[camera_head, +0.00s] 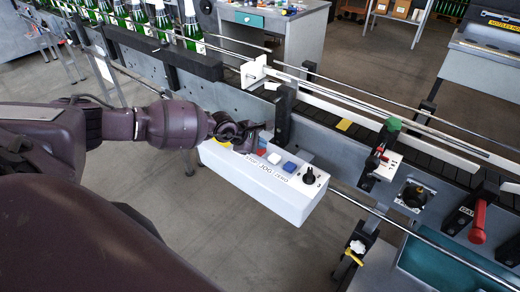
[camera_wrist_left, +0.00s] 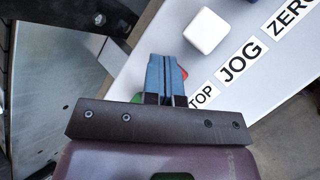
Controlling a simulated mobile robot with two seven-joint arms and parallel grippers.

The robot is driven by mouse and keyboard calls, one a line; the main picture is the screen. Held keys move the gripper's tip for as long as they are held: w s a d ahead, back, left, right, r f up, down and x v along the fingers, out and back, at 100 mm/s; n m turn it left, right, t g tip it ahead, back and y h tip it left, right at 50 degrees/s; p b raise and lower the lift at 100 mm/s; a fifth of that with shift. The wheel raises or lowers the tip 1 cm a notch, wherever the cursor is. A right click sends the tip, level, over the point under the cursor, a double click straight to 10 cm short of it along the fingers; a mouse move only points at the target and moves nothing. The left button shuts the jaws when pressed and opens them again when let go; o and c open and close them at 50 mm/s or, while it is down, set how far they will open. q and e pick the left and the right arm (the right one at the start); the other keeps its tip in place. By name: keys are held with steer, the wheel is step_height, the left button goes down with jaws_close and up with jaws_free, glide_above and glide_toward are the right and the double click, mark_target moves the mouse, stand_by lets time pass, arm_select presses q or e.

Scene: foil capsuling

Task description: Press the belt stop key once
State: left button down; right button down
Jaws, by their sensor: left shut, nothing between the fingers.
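A white control box (camera_head: 262,186) hangs along the front of the belt line, with a row of keys on top. The red key (camera_head: 262,152) beside the stop label is mostly hidden; in the left wrist view only a red sliver (camera_wrist_left: 184,74) shows beside my fingers. A white key (camera_head: 274,158) sits at the JOG label (camera_wrist_left: 243,62), and a blue key (camera_head: 289,166) follows it. My left gripper (camera_head: 257,138) is shut and empty; its blue fingertips (camera_wrist_left: 165,60) cover most of the red key. I cannot tell whether they touch it. My right gripper is not in view.
A black knob (camera_head: 309,176) stands at the box's right end. A green key (camera_wrist_left: 137,98) is partly hidden under my gripper. The belt (camera_head: 368,135) and its rails run behind. Green bottles (camera_head: 188,28) stand upper left. A red-handled lever (camera_head: 478,222) is at right.

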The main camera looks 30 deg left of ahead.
arm_select(q)
steer(key=shift+f, duration=0.25)
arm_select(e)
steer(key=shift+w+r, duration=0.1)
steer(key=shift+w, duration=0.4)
arm_select(q)
steer(key=shift+r, duration=0.15)
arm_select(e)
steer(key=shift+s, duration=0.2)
arm_select(q)
steer(key=shift+r, duration=0.25)
steer(key=shift+r+p, duration=0.55)
steer(key=shift+p, duration=0.05)
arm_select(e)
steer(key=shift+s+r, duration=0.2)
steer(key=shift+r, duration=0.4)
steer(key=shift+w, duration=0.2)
